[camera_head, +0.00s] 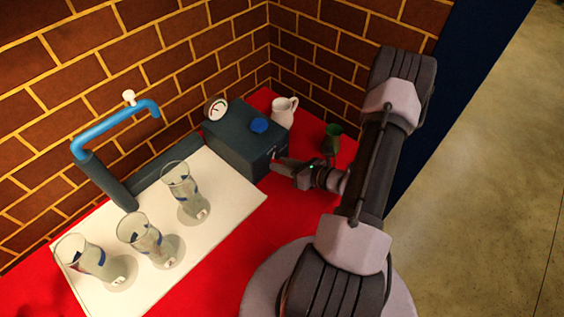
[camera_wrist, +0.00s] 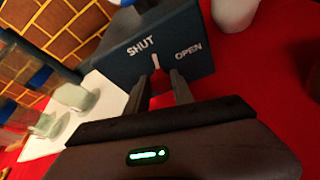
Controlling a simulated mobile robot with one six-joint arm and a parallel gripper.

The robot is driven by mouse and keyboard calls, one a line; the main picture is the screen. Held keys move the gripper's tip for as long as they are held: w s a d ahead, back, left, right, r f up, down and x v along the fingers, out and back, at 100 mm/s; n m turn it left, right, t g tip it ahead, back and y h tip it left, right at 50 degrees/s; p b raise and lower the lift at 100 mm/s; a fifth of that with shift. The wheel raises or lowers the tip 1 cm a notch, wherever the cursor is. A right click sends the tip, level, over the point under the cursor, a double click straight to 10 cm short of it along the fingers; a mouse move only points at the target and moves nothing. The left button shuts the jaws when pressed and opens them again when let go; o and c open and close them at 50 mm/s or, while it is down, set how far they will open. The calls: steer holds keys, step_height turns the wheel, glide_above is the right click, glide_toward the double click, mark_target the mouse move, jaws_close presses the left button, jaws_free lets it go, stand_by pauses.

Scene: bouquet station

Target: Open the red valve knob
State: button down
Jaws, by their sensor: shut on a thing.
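The dark valve box (camera_head: 240,143) stands at the back of the red table, with a round gauge and a blue cap on top. In the wrist view its front face (camera_wrist: 190,33) reads SHUT at left and OPEN at right, with a white pointer mark (camera_wrist: 155,61) upright between the words. My gripper (camera_wrist: 160,82) is shut on the valve knob at the lower edge of this face; the fingers mostly hide the knob. In the head view my gripper (camera_head: 277,166) meets the box's right-hand face.
Several glass vases, such as this one (camera_head: 186,193), stand on a white board (camera_head: 235,195) to the left. A blue spout (camera_head: 110,122) rises behind them. A white jug (camera_head: 284,110) and a green cup (camera_head: 331,139) stand right of the box. Brick walls close the back.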

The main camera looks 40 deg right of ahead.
steer(key=m+y, duration=0.1)
steer(key=m, duration=0.1)
steer(key=shift+d+m+y+p, duration=0.15)
steer(key=shift+m+y+p, duration=0.15)
steer(key=shift+y+p, duration=0.1)
steer(key=m, duration=0.1)
steer(key=m+y, duration=0.1)
steer(key=shift+d+f+m+t+y, duration=0.1)
steer(key=shift+f+m+t+y, duration=0.2)
steer(key=shift+t, duration=0.1)
steer(key=m+y+b, duration=0.1)
steer(key=m, duration=0.1)
steer(key=shift+f+m+t, duration=0.15)
steer(key=shift+m+t, duration=0.25)
steer(key=shift+m+t+y+b, duration=0.55)
steer(key=shift+m+b, duration=0.35)
steer(key=shift+m, duration=0.7)
steer(key=c, duration=1.1)
jaws_free()
steer(key=shift+d, duration=0.1)
